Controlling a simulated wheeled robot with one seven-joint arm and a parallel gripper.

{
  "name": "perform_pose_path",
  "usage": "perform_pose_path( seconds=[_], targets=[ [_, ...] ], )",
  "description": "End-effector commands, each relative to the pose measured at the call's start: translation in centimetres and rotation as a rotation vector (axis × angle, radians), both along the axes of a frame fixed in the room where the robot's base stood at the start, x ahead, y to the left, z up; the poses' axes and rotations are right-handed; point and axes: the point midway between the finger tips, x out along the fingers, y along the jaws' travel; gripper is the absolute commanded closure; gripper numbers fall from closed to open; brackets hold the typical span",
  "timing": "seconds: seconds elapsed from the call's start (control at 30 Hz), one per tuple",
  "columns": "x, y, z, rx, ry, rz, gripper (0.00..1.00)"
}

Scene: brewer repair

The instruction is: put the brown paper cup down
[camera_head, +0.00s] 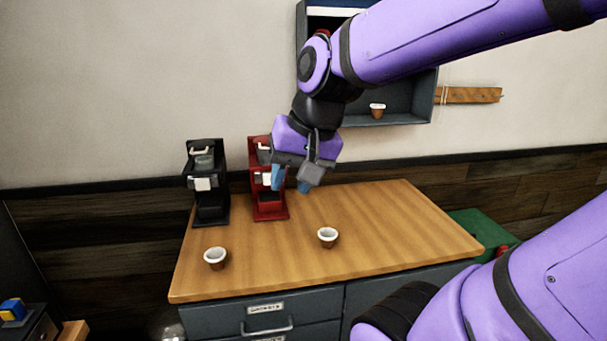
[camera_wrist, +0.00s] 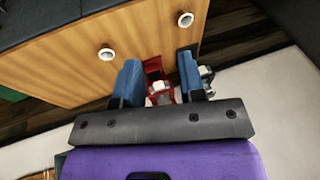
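A third brown cup (camera_head: 377,110) stands in the grey wall shelf. My gripper (camera_head: 290,186) is above the counter, in front of the red brewer, with its blue fingers apart and nothing between them. The wrist view shows the open fingers (camera_wrist: 160,84) too, and two cups on the counter (camera_wrist: 106,54) (camera_wrist: 186,20), apart from the fingers.
A black brewer (camera_head: 207,185) and a red brewer (camera_head: 267,185) stand at the back left of the wooden counter (camera_head: 400,225). The counter's right side is clear. A green box (camera_head: 478,228) is beyond its right edge.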

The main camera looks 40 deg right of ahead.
Motion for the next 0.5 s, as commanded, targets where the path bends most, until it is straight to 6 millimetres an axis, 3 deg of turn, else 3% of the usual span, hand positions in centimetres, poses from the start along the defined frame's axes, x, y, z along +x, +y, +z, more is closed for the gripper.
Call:
perform_pose_path(
  seconds=[0.2,0.5],
  targets=[
    [-3.3,1.3,1.9,-0.239,-0.115,0.350,0.63],
    [-4.3,1.3,2.4,-0.322,-0.147,0.457,0.63]
  ],
)
